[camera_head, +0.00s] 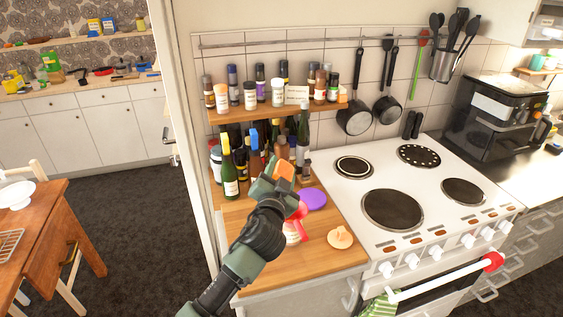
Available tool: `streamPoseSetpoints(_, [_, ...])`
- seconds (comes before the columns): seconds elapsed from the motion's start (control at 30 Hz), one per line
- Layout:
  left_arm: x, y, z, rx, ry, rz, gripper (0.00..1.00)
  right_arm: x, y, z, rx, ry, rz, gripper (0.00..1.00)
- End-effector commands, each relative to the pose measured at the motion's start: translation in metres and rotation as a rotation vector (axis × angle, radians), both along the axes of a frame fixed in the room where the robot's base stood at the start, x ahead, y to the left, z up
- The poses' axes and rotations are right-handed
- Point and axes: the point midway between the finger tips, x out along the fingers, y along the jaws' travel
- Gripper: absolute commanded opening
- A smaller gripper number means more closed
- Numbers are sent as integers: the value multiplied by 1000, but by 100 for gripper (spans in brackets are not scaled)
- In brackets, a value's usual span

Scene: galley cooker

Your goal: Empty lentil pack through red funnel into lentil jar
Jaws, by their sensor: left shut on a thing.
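My left gripper (277,183) reaches in from the bottom over the wooden counter and is shut on an orange object (285,170), which looks like the lentil pack. The gripper hides much of the pack, so I cannot tell whether its mouth is open. The red funnel (302,210) shows just right of my wrist, below the pack in the picture. Under it is a jar with a pale and red side (292,234), partly hidden by my arm; it looks like the lentil jar, with the funnel at its top. My right gripper is not in view.
A purple disc (312,199) and a tan knobbed lid (340,237) lie on the wooden counter (270,278). Several bottles, including a green one (229,170), crowd behind the gripper, under a spice shelf (270,110). The white cooker (425,208) stands to the right.

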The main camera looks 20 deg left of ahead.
Motion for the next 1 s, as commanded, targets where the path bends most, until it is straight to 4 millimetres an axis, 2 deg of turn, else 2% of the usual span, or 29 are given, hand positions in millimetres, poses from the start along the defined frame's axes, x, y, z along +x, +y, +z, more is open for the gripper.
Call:
streamPoseSetpoints(0.03, [0,-1,2,-22,-1,-1,0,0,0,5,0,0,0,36])
streamPoseSetpoints(0.23, [1,-4,1,-230,-34,-21,0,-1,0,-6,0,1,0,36])
streamPoseSetpoints(0.47, [0,-4,8,-193,-27,-18,0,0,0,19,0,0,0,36])
streamPoseSetpoints(0.57, [0,-5,2,-237,-34,-19,0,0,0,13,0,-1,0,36])
streamPoseSetpoints(0.8, [1,-11,-1,-484,-68,-27,0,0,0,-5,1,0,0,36])
streamPoseSetpoints(1.0, [2,-13,-1,-586,-81,-28,0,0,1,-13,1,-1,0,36])
